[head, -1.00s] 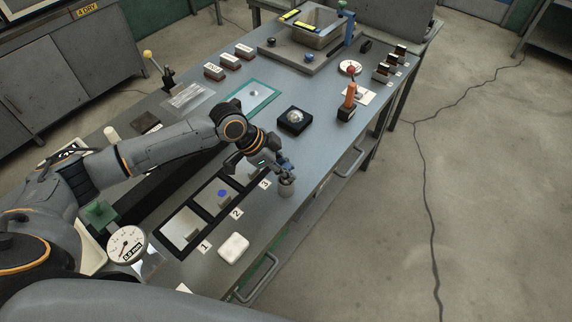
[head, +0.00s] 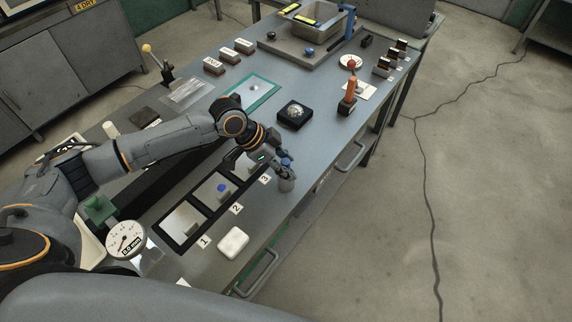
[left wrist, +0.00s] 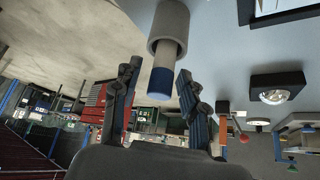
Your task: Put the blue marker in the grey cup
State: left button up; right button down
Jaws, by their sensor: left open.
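The grey cup (head: 286,184) stands near the table's right edge, beside label 3, in the head view. It also shows at the top of the left wrist view (left wrist: 169,22). The marker, white with a blue end (left wrist: 161,80), is inside the cup's mouth, and its blue end sticks out. My left gripper (left wrist: 158,70) is open, with one finger on each side of the blue end and visible gaps beside it. In the head view my left gripper (head: 283,166) is just above the cup and partly hides the marker. My right gripper is not in view.
A black tray (head: 209,207) with numbered compartments lies left of the cup; a blue round-topped object (head: 221,188) is in compartment 2. A white block (head: 233,242) lies in front. A black box with a clear dome (head: 295,114) and an orange-handled tool (head: 348,98) stand farther back.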

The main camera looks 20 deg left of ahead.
pick_arm(q)
jog(key=b+v, duration=0.3)
jog(key=v, duration=1)
jog(key=shift+s+r, duration=0.25)
jog(key=shift+s, duration=0.15)
jog(key=shift+a, duration=0.15)
